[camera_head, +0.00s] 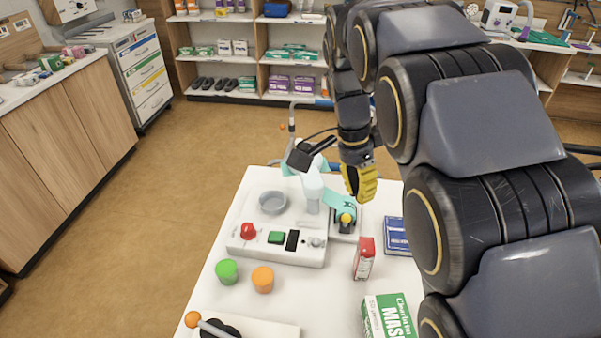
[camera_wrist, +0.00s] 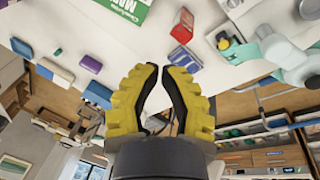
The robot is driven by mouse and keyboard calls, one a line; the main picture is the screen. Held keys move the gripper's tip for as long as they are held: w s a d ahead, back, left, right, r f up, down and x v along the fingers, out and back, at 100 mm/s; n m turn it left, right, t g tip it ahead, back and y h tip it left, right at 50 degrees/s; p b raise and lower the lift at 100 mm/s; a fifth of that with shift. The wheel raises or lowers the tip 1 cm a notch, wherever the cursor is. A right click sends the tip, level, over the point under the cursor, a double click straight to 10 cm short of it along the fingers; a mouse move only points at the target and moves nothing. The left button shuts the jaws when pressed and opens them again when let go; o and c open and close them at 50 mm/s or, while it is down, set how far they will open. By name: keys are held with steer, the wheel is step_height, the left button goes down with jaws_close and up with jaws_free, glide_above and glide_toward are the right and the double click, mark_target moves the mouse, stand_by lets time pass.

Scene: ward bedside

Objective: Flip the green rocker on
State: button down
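The green rocker (camera_head: 276,237) sits on the pale control panel (camera_head: 262,252), between a red mushroom button (camera_head: 248,231) and a black switch (camera_head: 292,240). It is too small to tell which way it is tilted. My yellow gripper (camera_head: 358,196) hangs above the far right part of the white table, up and to the right of the rocker and well apart from it. In the wrist view my gripper (camera_wrist: 160,68) has its two fingertips close together, with a narrow empty gap behind them. I cannot make out the rocker in the wrist view.
A red carton (camera_head: 364,258), a blue box (camera_head: 396,236) and a green-white mask box (camera_head: 390,316) stand right.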

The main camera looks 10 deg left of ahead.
steer(key=w+a+f+m, duration=0.4)
steer(key=w+a+f, duration=0.25)
steer(key=a, duration=0.25)
steer(key=m, duration=0.3)
glide_above(286, 237)
steer(key=a, duration=0.3)
steer(key=shift+t, duration=0.4)
step_height(286, 237, down, 6)
steer(key=shift+a+r, duration=0.15)
steer(key=shift+r, duration=0.1)
steer(key=d+f, duration=0.1)
steer(key=f, duration=0.8)
steer(key=d+f, duration=0.1)
steer(key=f, duration=0.3)
steer(key=shift+d+f, duration=0.35)
steer(key=shift+f, duration=0.05)
